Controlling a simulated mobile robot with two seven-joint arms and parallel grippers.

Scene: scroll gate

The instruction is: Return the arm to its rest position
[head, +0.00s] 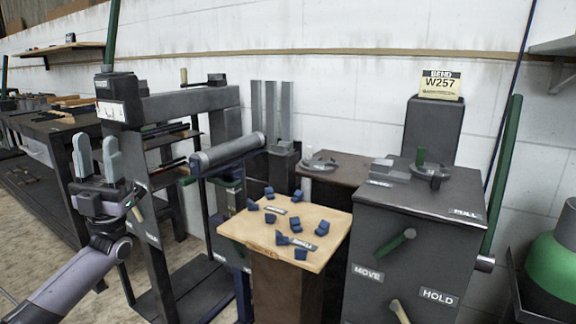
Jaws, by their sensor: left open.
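My left gripper (97,160) is at the left of the head view, on the arm that comes up from the lower left. Its two grey fingers point up and stand apart with nothing between them. It is in front of the dark press-like frame (190,101) and looks clear of it, though the exact gap is hard to tell. My right gripper is not in view.
A wooden-topped stand (262,232) holds several small blue blocks. Right of it is a dark cabinet (400,207) with green-handled levers, labelled MOVE, HOLD and PULL. A W257 sign (440,85) stands behind. A workbench (40,128) is at far left. Open floor shows at lower left.

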